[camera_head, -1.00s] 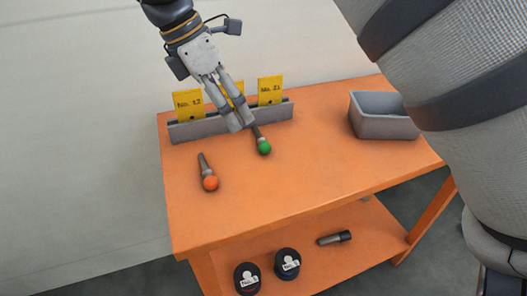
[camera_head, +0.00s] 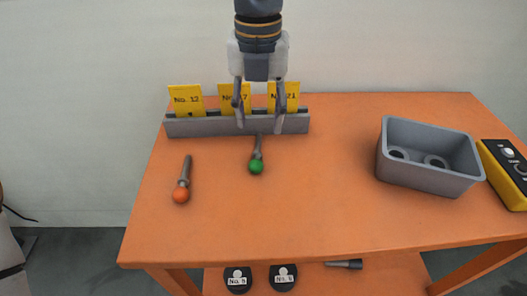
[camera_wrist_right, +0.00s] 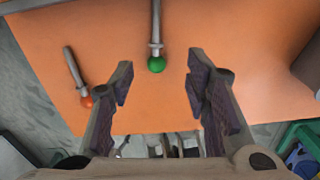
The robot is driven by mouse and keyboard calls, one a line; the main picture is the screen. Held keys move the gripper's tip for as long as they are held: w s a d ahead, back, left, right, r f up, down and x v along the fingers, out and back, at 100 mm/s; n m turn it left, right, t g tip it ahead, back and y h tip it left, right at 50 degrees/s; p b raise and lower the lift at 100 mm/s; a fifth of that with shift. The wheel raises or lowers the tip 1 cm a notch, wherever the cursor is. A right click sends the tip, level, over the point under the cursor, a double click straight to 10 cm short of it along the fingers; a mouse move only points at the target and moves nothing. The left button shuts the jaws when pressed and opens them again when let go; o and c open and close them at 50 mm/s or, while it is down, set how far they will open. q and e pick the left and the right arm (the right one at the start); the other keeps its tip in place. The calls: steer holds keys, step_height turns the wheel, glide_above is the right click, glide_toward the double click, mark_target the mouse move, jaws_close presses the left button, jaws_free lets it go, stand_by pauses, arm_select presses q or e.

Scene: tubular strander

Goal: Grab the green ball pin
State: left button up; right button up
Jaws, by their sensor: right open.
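The green ball pin (camera_head: 256,164) lies on the orange table (camera_head: 320,220), its grey shaft pointing back toward the card rack. My right gripper (camera_head: 259,124) hangs from above over the rear of the table, by the rack. Its two fingers are spread and empty. In the right wrist view the green ball pin (camera_wrist_right: 156,62) shows between the open fingers of the right gripper (camera_wrist_right: 160,80), beyond their tips and not touched. The orange ball pin (camera_head: 182,192) lies to the left of it and also shows in the right wrist view (camera_wrist_right: 88,101). My left gripper is not seen.
A grey rack (camera_head: 215,126) with yellow numbered cards stands along the table's back. A grey bin (camera_head: 430,160) with rings inside and a yellow control box (camera_head: 508,172) are at the right. Black numbered discs (camera_head: 283,278) lie on the lower shelf. The table's middle is clear.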

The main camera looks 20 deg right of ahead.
mark_target(257, 153)
steer(key=f, duration=0.9)
steer(key=shift+a, duration=0.3)
steer(key=shift+r, duration=0.1)
jaws_close()
